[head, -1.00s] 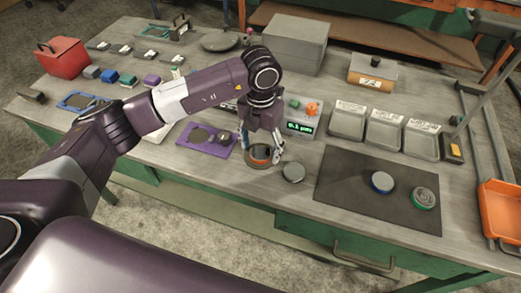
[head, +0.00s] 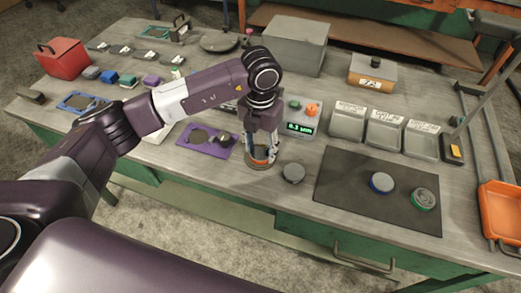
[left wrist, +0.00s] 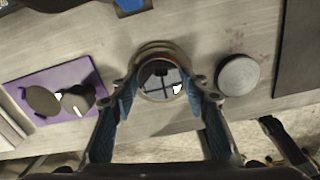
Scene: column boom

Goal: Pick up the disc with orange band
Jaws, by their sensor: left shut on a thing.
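The disc with the orange band (head: 260,161) sits near the front edge of the bench, in or on a round metal ring seat. Its orange side shows only as a thin strip between the fingers. My left gripper (head: 258,152) points down and is shut on this disc. In the left wrist view, the disc's mirror-like round top (left wrist: 160,78) lies between the two blue-padded fingers (left wrist: 161,92), with the pale ring around its far side. I cannot tell whether the disc is lifted at all. My right gripper is in neither view.
A plain grey disc (head: 293,173) stands close to the right. A dark mat (head: 345,190) holds a blue-banded disc (head: 382,182) and a green-banded disc (head: 423,198). A purple fixture (head: 205,148) lies left, a gauge box (head: 302,118) behind, and grey trays (head: 384,134) farther right.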

